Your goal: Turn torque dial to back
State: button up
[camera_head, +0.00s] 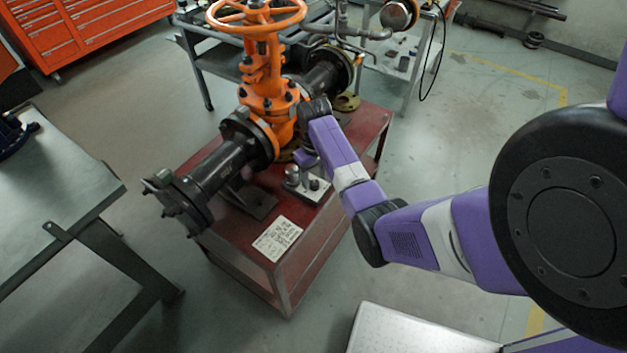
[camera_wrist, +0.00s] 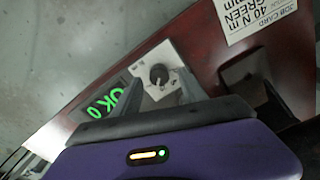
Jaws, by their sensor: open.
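The torque dial is a dark round knob (camera_wrist: 159,75) on a pale box. In the wrist view it lies just beyond and between my gripper's two fingers (camera_wrist: 161,88). The fingers are spread apart; I cannot tell whether they touch the knob. In the head view the pale box (camera_head: 313,195) sits on the red table, with a dark knob (camera_head: 314,183) on top. My gripper (camera_head: 303,160) is above and behind it, its fingers mostly hidden by my arm.
An orange gate valve (camera_head: 268,95) with black flanged pipe (camera_head: 215,170) stands on the red table (camera_head: 245,245), close to my gripper. A white job card (camera_head: 278,238) lies near the front edge. A grey bench (camera_head: 60,190) is at left; open floor lies right.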

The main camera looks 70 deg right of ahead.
jog(key=shift+f, duration=0.9)
jog(key=shift+c, duration=0.4)
grip_shut()
jog(key=shift+r+m+p, duration=0.2)
jog(key=shift+m+p, duration=0.5)
jog(key=shift+m, duration=0.3)
jog(key=m+p, duration=0.1)
jog(key=m, duration=0.2)
jog(key=shift+d+f, duration=0.1)
jog(key=shift+f, duration=0.05)
jog(key=shift+o, duration=0.4)
grip_release()
